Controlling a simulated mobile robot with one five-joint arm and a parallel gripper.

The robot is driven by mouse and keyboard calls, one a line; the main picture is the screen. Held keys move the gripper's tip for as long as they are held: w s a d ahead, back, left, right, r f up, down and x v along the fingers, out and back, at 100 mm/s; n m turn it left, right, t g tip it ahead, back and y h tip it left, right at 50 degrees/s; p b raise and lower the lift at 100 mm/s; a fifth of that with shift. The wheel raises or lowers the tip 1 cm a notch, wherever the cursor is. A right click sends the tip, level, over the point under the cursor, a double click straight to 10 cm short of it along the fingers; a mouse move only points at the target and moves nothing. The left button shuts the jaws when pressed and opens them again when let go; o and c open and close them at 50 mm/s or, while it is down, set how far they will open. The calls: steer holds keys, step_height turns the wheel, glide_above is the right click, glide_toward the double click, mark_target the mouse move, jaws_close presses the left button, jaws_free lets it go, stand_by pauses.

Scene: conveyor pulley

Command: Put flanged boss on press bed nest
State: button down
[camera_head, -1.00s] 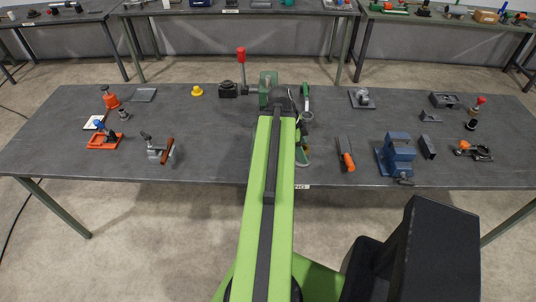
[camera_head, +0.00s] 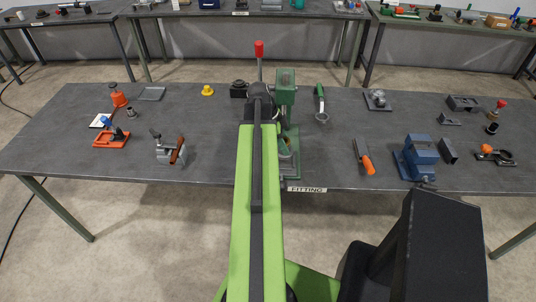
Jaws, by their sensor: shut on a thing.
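The green press stands at the table's middle, with its column head (camera_head: 286,86) and a red-knobbed lever (camera_head: 259,50). Its green press bed (camera_head: 295,168) shows to the right of my arm; a greyish round part on it is partly covered, and I cannot make out the nest clearly. My gripper (camera_head: 262,96) shows only as a dark end of my arm, left of the press column. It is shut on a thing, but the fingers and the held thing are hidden. No part that I can identify as the flanged boss shows in it. A yellow flanged piece (camera_head: 207,91) stands on the table.
A black block (camera_head: 239,89) stands close left of my arm's end. A green-handled ring tool (camera_head: 321,101) lies right of the press. A blue vise (camera_head: 418,156) and an orange-handled tool (camera_head: 365,158) are further right. The table (camera_head: 200,125) is clear at middle left.

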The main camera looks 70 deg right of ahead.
steer(key=shift+w+d+f, duration=0.3)
steer(key=shift+f, duration=0.05)
steer(key=shift+s+r, duration=0.1)
steer(key=shift+s+f+b, duration=0.1)
steer(key=shift+f+b, duration=0.2)
steer(key=shift+b, duration=0.05)
steer(key=f+b, duration=0.1)
steer(key=f, duration=0.1)
steer(key=f+b, duration=0.1)
steer(key=b, duration=0.1)
steer(key=shift+w+f+b, duration=0.2)
steer(key=shift+f+b, duration=0.1)
steer(key=shift+f, duration=0.1)
steer(key=shift+w+a+r, duration=0.1)
steer(key=shift+r, duration=0.15)
steer(key=shift+f, duration=0.15)
steer(key=c, duration=0.8)
jaws_free()
